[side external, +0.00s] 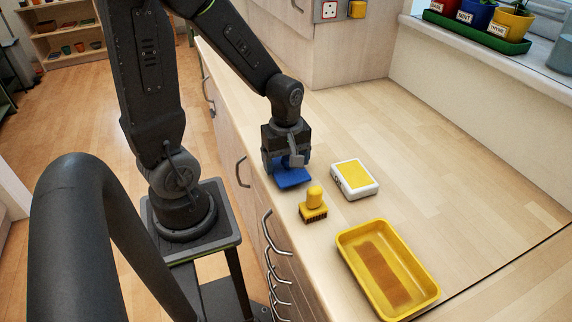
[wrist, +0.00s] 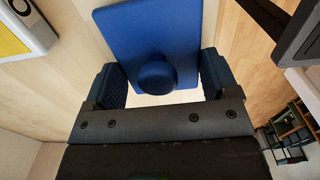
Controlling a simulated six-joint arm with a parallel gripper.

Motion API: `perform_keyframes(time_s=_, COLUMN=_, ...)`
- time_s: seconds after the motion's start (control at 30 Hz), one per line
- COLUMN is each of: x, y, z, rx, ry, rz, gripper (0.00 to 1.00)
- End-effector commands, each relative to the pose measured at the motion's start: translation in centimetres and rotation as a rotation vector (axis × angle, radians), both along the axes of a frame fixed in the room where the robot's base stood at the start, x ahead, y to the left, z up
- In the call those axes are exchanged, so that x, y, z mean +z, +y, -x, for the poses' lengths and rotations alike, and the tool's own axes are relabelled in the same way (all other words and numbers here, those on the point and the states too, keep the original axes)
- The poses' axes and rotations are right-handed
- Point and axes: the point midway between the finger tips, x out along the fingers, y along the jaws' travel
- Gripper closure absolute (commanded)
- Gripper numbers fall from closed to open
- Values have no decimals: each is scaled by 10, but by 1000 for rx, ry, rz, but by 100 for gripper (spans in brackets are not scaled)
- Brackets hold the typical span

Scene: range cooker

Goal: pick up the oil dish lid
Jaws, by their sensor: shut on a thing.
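The oil dish lid is a blue rectangular plate with a round knob. In the side external view the lid (side external: 293,178) is under my gripper (side external: 286,160), at the counter's left side. In the wrist view the lid (wrist: 150,28) reaches out past my gripper (wrist: 160,82), with its knob between the two dark fingers. Whether the lid touches the counter is hard to tell.
A yellow-handled brush (side external: 314,205) stands close beside the lid. A white and yellow box (side external: 354,178) lies to its right. A yellow tray (side external: 429,292) with a brown patch inside is at the front. The counter's back and right are clear.

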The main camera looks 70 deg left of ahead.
Motion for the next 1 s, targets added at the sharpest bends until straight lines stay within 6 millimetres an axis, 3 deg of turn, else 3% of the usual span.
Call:
perform_keyframes(time_s=0.17, x=29, y=0, z=-1, rx=0, ry=-7, rz=-2, gripper=42)
perform_keyframes(time_s=0.6, x=75, y=65, z=55, rx=9, ry=-2, rz=-2, gripper=42)
perform_keyframes(time_s=0.87, x=90, y=85, z=72, rx=4, ry=0, rz=0, gripper=42)
perform_keyframes(time_s=1.0, x=95, y=87, z=67, rx=-6, ry=1, rz=1, gripper=42)
